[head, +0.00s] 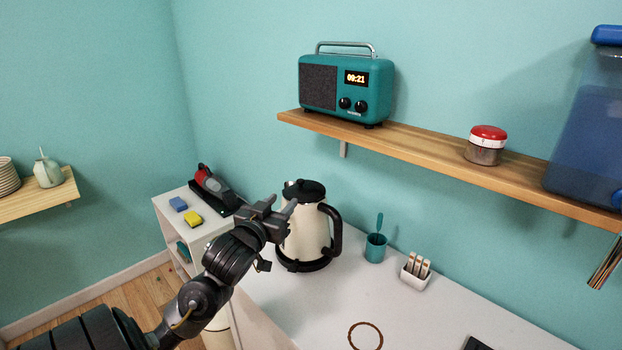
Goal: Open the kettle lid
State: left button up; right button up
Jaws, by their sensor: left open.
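The cream kettle (307,236) stands upright on its black base on the white counter. Its black lid (304,190) looks closed on top. The black handle is on the right side. My left gripper (286,207) is in front of the kettle's upper left side, a little below the lid, with its jaws open and empty. It covers part of the kettle's left side; whether it touches the kettle I cannot tell. My right gripper is not in view.
A teal cup (375,249) and a white holder (415,275) stand right of the kettle. A wooden shelf (430,148) with a teal radio (345,88) hangs above. Sponges (193,219) lie to the left. The front counter is mostly clear around a brown ring (351,338).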

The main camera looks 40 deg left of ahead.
aim_at(299, 182)
pick_arm(q)
jog(key=p+x, duration=0.1)
jog(key=x, duration=0.8)
jog(key=shift+r+p, duration=0.1)
jog(key=shift+p, duration=0.3)
jog(key=shift+w+a, duration=0.25)
jog(key=shift+w, duration=0.4)
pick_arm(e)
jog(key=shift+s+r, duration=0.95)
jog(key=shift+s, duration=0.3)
pick_arm(q)
grip_shut()
